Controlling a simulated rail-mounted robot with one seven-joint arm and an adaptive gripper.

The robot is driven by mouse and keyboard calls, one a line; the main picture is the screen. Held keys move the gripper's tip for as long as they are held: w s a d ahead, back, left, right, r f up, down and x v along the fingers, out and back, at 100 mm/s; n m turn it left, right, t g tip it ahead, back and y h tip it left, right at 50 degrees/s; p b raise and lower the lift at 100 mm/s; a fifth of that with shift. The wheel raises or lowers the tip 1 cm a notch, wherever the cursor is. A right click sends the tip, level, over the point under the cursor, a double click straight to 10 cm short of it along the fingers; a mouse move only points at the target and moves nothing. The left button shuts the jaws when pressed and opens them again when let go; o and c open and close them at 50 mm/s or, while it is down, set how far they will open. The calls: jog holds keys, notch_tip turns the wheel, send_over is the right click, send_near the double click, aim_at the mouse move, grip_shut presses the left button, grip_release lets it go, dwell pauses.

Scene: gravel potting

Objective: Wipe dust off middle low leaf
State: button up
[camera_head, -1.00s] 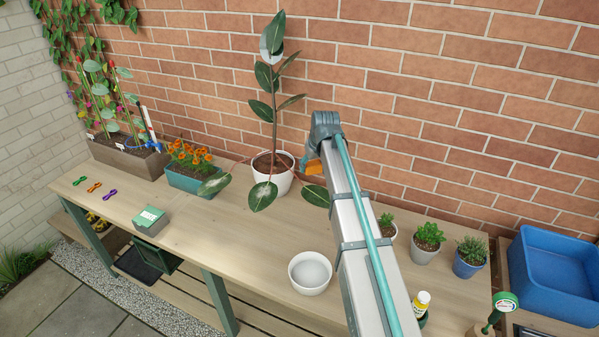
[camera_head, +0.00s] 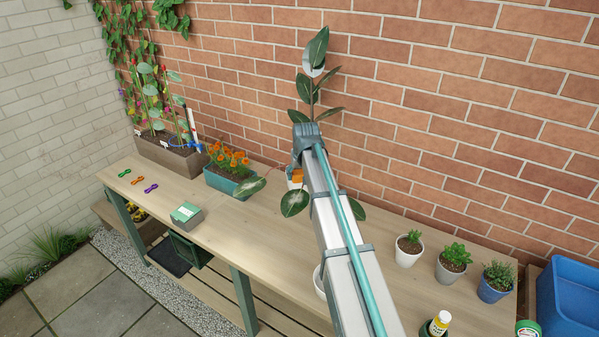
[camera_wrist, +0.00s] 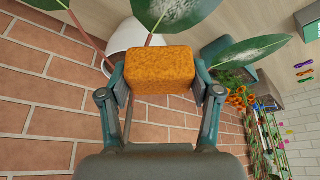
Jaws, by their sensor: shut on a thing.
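My gripper (camera_wrist: 160,72) is shut on an orange-brown sponge (camera_wrist: 160,68); the sponge also shows in the head view (camera_head: 297,175), partly behind my wrist. The rubber plant's middle low leaf (camera_head: 295,203) hangs over the front of its white pot (camera_wrist: 122,40). In the wrist view the same leaf (camera_wrist: 158,12) shows pale dust and is cut off by the top edge, just beyond the sponge. I cannot tell whether they touch. The left low leaf (camera_head: 250,187) looks dusty in the wrist view (camera_wrist: 245,52). The right low leaf (camera_head: 356,209) is partly behind my arm.
Orange flowers stand in a teal planter (camera_head: 228,182) left of the plant. Small potted plants (camera_head: 453,262) stand to the right. A white bowl (camera_head: 319,284) is mostly hidden by my arm. The brick wall (camera_head: 430,120) is close behind; the bench between is fairly clear.

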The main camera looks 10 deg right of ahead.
aim_at(290, 207)
notch_tip(290, 207, down, 5)
jog(key=shift+f+b, duration=0.1)
jog(key=shift+b, duration=0.95)
jog(key=shift+s+a, duration=0.15)
jog(key=shift+s, duration=0.05)
jog(key=shift+s+a+f, duration=0.15)
jog(key=shift+s+a, duration=0.3)
jog(key=shift+s, duration=0.25)
jog(key=shift+s+a, duration=0.35)
jog(key=shift+s, duration=0.25)
jog(key=shift+s+a+p, duration=0.1)
jog(key=shift+s+a, duration=0.45)
jog(key=shift+s, duration=0.3)
jog(key=shift+s+a+p, duration=0.1)
jog(key=shift+s+a, duration=0.45)
jog(key=shift+s, duration=0.3)
jog(key=shift+s+a+p, duration=0.1)
jog(key=shift+s+a, duration=0.45)
jog(key=shift+s, duration=0.3)
jog(key=shift+w+d, duration=0.85)
jog(key=shift+w, duration=0.5)
jog(key=shift+w+d, duration=0.9)
jog(key=shift+w, duration=0.5)
jog(key=shift+w+d, duration=0.85)
jog(key=shift+w, duration=0.5)
notch_tip(290, 207, up, 2)
jog(key=shift+w+r, duration=0.1)
jog(key=shift+r, duration=0.15)
jog(key=shift+r+p, duration=1.5)
jog(key=shift+r, duration=1.3)
